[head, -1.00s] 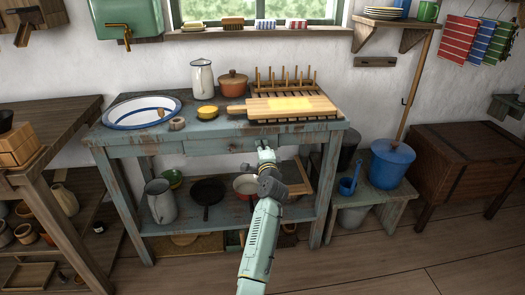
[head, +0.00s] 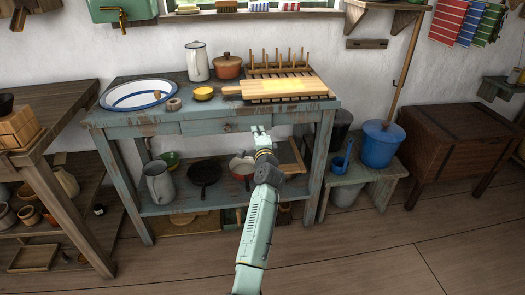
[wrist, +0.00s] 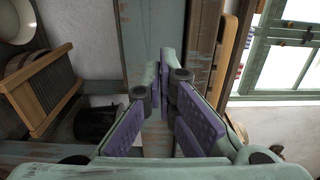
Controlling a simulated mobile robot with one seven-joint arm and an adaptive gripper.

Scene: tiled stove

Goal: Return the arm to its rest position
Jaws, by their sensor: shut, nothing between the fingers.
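My gripper (head: 261,130) is in front of the blue-grey worn table (head: 285,129), at about the height of its front apron in the head view. The mint-coloured arm reaches up to it from the bottom of the picture. In the wrist view my gripper (wrist: 163,76) shows its purple-padded fingers close together at the tips, with nothing held. I cannot tell the exact gap between the fingertips and the table.
The table bears a basin (head: 112,96), a white jug (head: 197,63), an orange pot (head: 228,67) and a cutting board (head: 290,91). Its lower shelf holds a black pan (head: 205,173). A blue pot (head: 381,144) stands right on a bench. The floor (head: 350,255) at front right is clear.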

